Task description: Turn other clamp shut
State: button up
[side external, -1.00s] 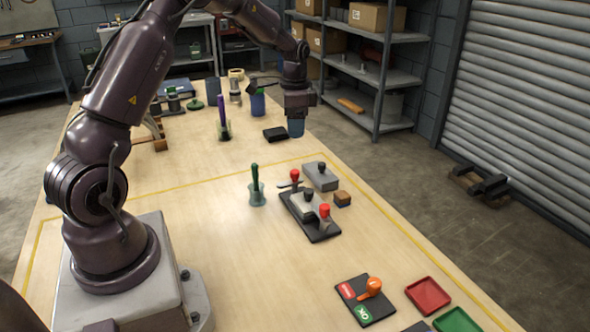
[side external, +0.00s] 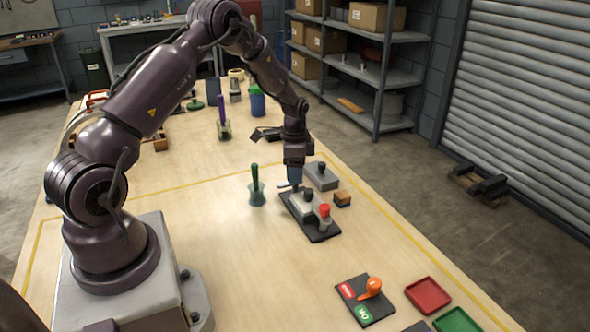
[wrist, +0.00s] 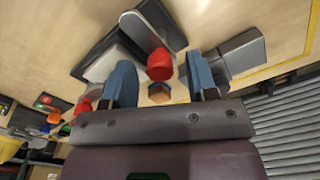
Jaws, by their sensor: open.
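The casing (side external: 303,206) is a pale grey block on a black base plate (side external: 322,236), with a red-knobbed clamp at each end. The near clamp's red knob (side external: 324,210) is in plain sight in the side view. The far clamp is mostly hidden there behind my gripper (side external: 295,181); a thin grey piece of it juts out to the left. The other red knob (wrist: 83,106) shows beyond the left finger.
A grey block with a black knob (side external: 321,176) and a small brown block (side external: 342,199) stand close by on the right. A cup with a green-handled tool (side external: 256,192) is to the left. A selector pad (side external: 366,300) and red tray (side external: 428,296) lie nearer, with clear table between.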

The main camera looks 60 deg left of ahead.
jog(key=shift+f, duration=0.15)
jog(key=c, duration=0.9)
jog(key=shift+n, duration=0.4)
jog(key=n, duration=0.3)
jog(key=shift+n, duration=0.4)
jog(key=n, duration=0.9)
jog(key=shift+n, duration=2.2)
